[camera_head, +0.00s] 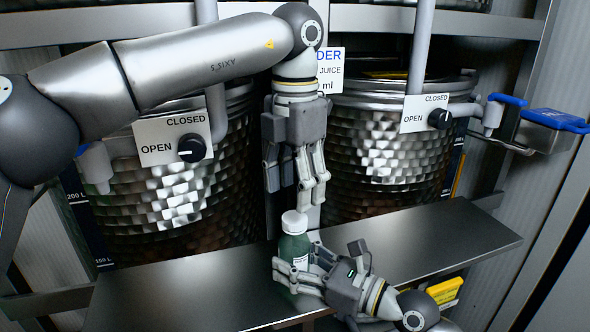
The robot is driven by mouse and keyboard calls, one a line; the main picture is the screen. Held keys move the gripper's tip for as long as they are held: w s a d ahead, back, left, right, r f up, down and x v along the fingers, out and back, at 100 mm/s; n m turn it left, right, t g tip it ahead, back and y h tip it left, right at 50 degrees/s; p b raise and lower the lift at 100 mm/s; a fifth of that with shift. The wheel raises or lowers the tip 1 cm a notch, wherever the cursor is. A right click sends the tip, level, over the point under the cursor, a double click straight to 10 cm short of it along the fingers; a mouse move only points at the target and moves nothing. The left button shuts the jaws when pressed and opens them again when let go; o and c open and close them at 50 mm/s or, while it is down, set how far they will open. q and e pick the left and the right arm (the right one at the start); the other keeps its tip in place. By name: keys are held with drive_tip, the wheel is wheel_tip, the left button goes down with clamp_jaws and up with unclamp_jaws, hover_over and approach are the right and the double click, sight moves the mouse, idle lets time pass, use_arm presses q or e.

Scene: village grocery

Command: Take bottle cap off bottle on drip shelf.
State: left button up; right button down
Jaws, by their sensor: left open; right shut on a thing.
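A green bottle (296,250) with a white bottle cap (294,222) stands upright on the metal drip shelf (190,288), near its middle. My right gripper (291,266) comes in from the lower right and is shut around the lower body of the bottle. My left gripper (294,202) points down from above. It is open and empty, with its fingers just above the cap. I cannot tell from this view whether a fingertip touches the cap. The lower part of the bottle is partly hidden by the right gripper's fingers.
Two hammered steel tanks, left (170,205) and right (385,165), stand behind the shelf. Their dial knobs (192,149) (440,119) have OPEN and CLOSED labels. Blue-handled taps (495,110) jut out at the right. A yellow object (444,291) lies below the shelf. The shelf is clear on both sides.

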sight(294, 217)
use_arm(q)
drive_tip(key=shift+f, duration=2.6)
